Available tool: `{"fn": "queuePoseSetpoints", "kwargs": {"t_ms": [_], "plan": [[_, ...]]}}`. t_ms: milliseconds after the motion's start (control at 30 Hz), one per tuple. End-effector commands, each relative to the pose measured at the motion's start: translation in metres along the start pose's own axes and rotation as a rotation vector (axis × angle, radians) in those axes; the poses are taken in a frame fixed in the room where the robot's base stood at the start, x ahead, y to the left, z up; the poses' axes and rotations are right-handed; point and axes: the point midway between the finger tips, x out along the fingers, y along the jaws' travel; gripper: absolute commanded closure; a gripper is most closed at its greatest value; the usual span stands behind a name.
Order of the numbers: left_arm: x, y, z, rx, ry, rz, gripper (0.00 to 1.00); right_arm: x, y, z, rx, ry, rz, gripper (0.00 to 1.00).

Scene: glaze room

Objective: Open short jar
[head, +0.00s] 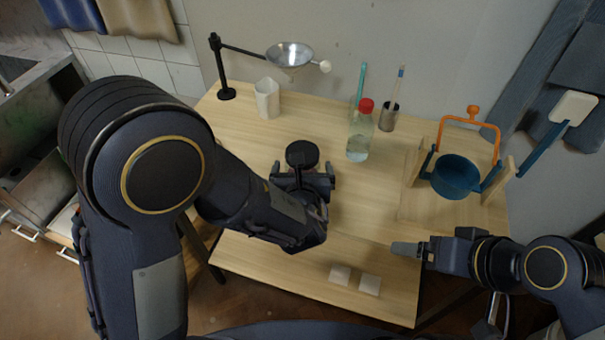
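A short jar with a round dark lid (302,154) stands on the wooden table, near the middle of the head view. Its body is mostly hidden by my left gripper. My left gripper (303,169) reaches in from the near side, with one finger on each side of the jar. The fingers look spread wider than the lid, with small gaps, so it seems open around the jar. Contact lower down is hidden. My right gripper (407,250) is over the table's front right part, away from the jar. It is seen edge-on, and its finger gap is not clear.
A clear bottle with red cap (361,131), a pen cup (388,117), a white beaker (267,98) and a funnel stand (226,92) stand behind. A blue pot (456,177) hangs at right. Two pale tiles (370,284) lie in front. Table left of the jar is clear.

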Motion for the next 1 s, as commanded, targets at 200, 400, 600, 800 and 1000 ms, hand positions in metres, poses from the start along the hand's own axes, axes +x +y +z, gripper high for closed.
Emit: {"fn": "queuePoseSetpoints", "kwargs": {"t_ms": [200, 400, 600, 800, 1000], "plan": [[0.0052, 0.0001, -0.0006, 0.001, 0.001, -0.001, 0.05, -0.0003, -0.0002, -0.0001, -0.001, 0.0, 0.0, 0.14], [0.0049, 0.0, -0.0005, 0.001, 0.001, -0.001, 0.21, -0.0003, -0.0002, -0.0002, -0.001, -0.001, 0.0, 0.14], [0.0048, 0.0, -0.0004, 0.001, 0.001, -0.001, 0.47, -0.0003, -0.0002, -0.0002, -0.001, -0.001, 0.0, 0.14], [0.0047, -0.0003, 0.0008, 0.0, -0.002, -0.001, 0.67, -0.0004, -0.0002, -0.0002, -0.001, -0.001, 0.0, 0.14], [0.0044, -0.0003, 0.0015, 0.0, -0.002, -0.001, 0.67, -0.0006, -0.0003, -0.0003, -0.001, -0.001, 0.0, 0.14]]}}
